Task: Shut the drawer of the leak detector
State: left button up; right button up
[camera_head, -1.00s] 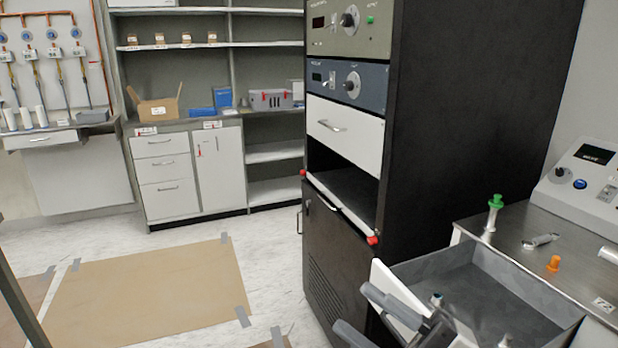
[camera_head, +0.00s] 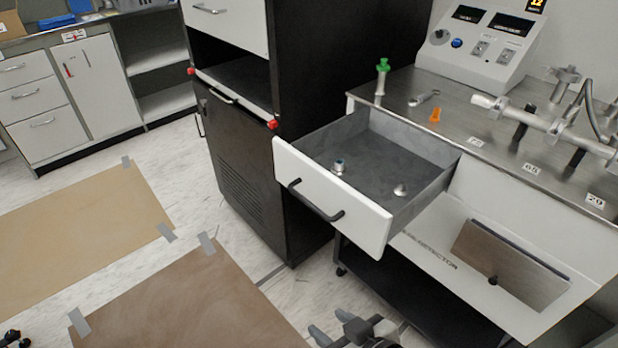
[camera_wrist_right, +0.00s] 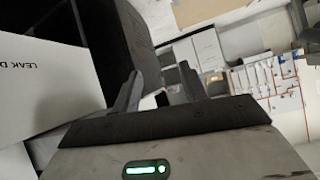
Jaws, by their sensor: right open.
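The leak detector drawer (camera_head: 335,195) is pulled out. It has a white front with a black bar handle and a grey tray inside. Two small metal fittings (camera_head: 339,167) lie in it. The leak detector's white panel (camera_head: 425,245), with lettering, is to its right; it also shows at the left of the wrist view (camera_wrist_right: 30,85). My right gripper (camera_head: 330,326) is at the bottom edge of the head view, below and apart from the drawer front. In the wrist view its two fingers (camera_wrist_right: 160,85) are spread with nothing between them.
A black cabinet (camera_head: 270,190) with an open shelf bay and red corner knobs stands left of the drawer. The steel top (camera_head: 455,110) holds a green-capped tube, an orange piece and metal fittings. The floor in front has taped brown sheets (camera_head: 190,300).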

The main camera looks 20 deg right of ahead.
aim_at(380, 152)
jog(key=z, duration=2.2)
jog(key=k, duration=0.6)
jog(key=u, duration=1.7)
